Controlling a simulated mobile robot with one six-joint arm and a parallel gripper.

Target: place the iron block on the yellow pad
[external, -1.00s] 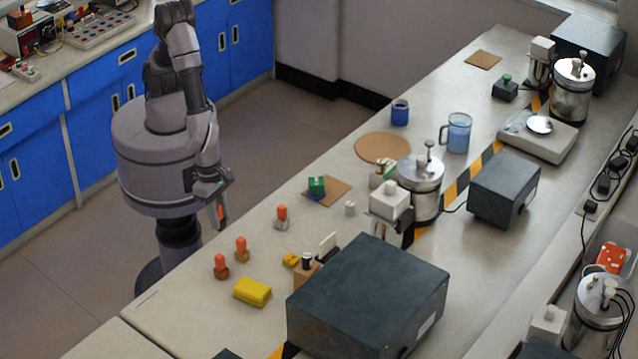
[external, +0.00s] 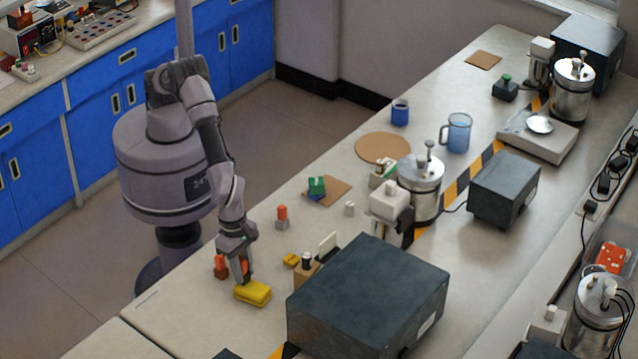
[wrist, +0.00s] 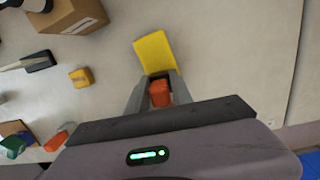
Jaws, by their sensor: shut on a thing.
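My gripper (external: 243,276) points down at the back-left edge of the yellow pad (external: 256,293). It is shut on a block with an orange-red top, which I take to be the iron block (external: 243,266). Its lower part is hidden, so I cannot tell whether it touches the pad. In the wrist view the orange-red top of the iron block (wrist: 160,93) sits between the fingers (wrist: 154,88). The yellow pad (wrist: 154,50) lies just beyond the fingertips there.
An orange-topped block (external: 220,267) stands close left of my gripper; another (external: 282,217) stands farther back. A small yellow block (external: 291,260), a brown box (external: 305,273) and a large dark case (external: 368,295) are to the right. The front left table is clear.

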